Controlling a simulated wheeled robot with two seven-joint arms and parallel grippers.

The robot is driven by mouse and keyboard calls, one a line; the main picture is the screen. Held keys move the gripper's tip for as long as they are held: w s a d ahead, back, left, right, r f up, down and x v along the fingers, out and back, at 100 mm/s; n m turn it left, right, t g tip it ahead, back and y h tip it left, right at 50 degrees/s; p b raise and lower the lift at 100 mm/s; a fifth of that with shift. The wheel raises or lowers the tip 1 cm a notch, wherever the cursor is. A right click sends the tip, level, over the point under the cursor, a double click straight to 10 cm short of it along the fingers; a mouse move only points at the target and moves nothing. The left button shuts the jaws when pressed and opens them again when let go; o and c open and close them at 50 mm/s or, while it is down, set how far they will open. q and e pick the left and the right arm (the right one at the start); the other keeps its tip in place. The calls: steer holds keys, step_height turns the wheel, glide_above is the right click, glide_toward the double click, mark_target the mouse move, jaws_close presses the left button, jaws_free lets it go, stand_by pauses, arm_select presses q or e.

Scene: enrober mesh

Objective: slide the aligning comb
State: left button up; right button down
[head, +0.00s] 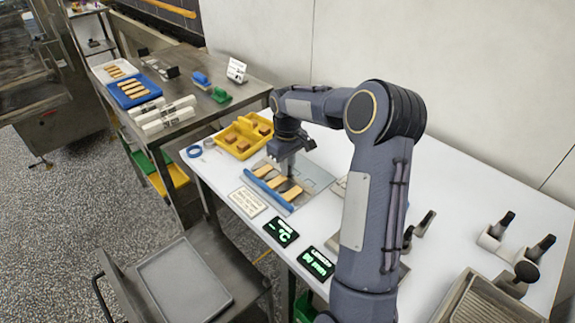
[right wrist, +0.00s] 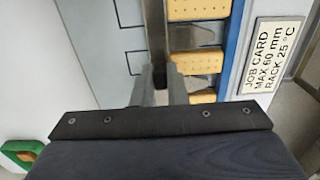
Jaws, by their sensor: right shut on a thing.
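The aligning comb appears as a narrow grey metal bar (right wrist: 156,35) along the left ends of the biscuits in the right wrist view. In the head view the biscuits (head: 278,181) and blue rail (head: 266,194) lie on a grey plate (head: 318,175). My right gripper (right wrist: 159,78) is shut on the comb; its fingers hide the gripped part. In the head view it (head: 291,168) points down beside the biscuits. My left gripper is out of view.
A yellow tray (head: 228,145) with brown pieces stands behind the plate. Dark-handled fittings (head: 495,232) stand at right. White table (head: 455,195) is clear behind them.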

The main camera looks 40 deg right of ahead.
steer(key=d+p, duration=0.1)
steer(key=d, duration=0.1)
steer(key=d+p, duration=0.1)
steer(key=d, duration=0.2)
steer(key=d+p, duration=0.1)
steer(key=d, duration=0.1)
steer(key=shift+w+d+r, duration=0.1)
steer(key=shift+w+d, duration=0.25)
steer(key=shift+d, duration=0.1)
steer(key=c, duration=1.4)
jaws_free()
steer(key=shift+d, duration=0.1)
steer(key=shift+c, duration=0.2)
step_height(320, 180, up, 8)
steer(key=shift+b, duration=0.35)
